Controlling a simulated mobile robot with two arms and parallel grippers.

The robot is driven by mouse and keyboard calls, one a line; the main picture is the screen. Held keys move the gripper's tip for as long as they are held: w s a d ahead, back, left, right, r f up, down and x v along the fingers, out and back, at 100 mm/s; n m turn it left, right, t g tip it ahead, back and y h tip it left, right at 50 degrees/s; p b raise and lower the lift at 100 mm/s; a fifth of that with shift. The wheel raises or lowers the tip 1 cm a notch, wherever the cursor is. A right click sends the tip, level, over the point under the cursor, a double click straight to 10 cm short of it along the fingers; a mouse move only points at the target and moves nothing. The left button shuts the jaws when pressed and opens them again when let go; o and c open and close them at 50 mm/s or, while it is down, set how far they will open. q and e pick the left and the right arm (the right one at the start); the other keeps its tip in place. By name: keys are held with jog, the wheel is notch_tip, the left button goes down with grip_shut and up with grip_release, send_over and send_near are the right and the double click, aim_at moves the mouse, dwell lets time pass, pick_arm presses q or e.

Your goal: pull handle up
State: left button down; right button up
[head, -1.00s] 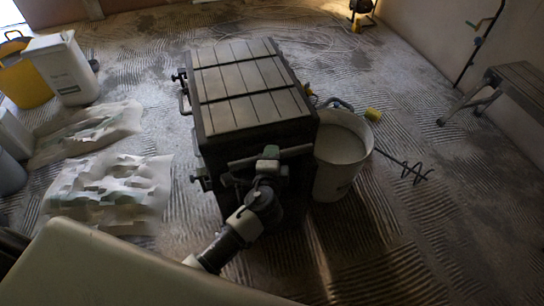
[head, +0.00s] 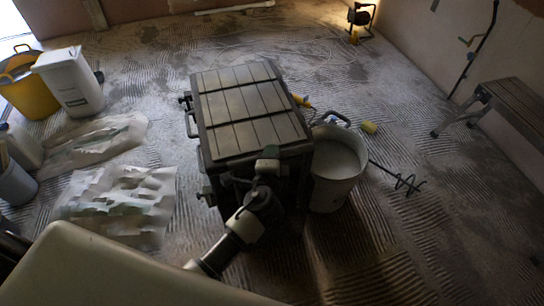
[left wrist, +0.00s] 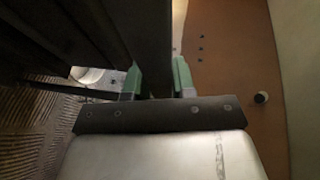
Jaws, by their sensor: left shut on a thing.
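A dark box with a slatted lid (head: 252,108) stands upright on the floor in the middle of the head view. Its handle (head: 236,181) is a dark bar across the near side, just below the lid edge. My left gripper (head: 268,166) is shut on the handle near its middle and hides part of it. In the left wrist view the green fingertips of my left gripper (left wrist: 157,80) stand on either side of a dark part. The handle's side supports are too dark to make out. My right gripper is not in view.
A white bucket (head: 337,183) stands close against the box's right side, with a mixing paddle (head: 405,183) on the floor beyond it. Crumpled sheets (head: 120,200) lie at left. A yellow tub (head: 25,95) and white container (head: 75,82) stand behind them. A bench (head: 515,100) is at right.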

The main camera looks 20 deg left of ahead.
pick_arm(q)
notch_tip(320, 180, up, 4)
jog(key=p, duration=0.2)
jog(key=shift+p, duration=0.3)
jog(key=shift+r, duration=0.15)
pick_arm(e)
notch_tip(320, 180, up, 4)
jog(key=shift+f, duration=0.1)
pick_arm(q)
jog(key=shift+w, duration=0.1)
jog(key=c, duration=0.9)
grip_release()
jog(key=shift+r, duration=0.15)
jog(key=shift+c, duration=0.2)
jog(key=shift+s, duration=0.35)
jog(key=b+v, duration=0.1)
jog(key=v, duration=0.9)
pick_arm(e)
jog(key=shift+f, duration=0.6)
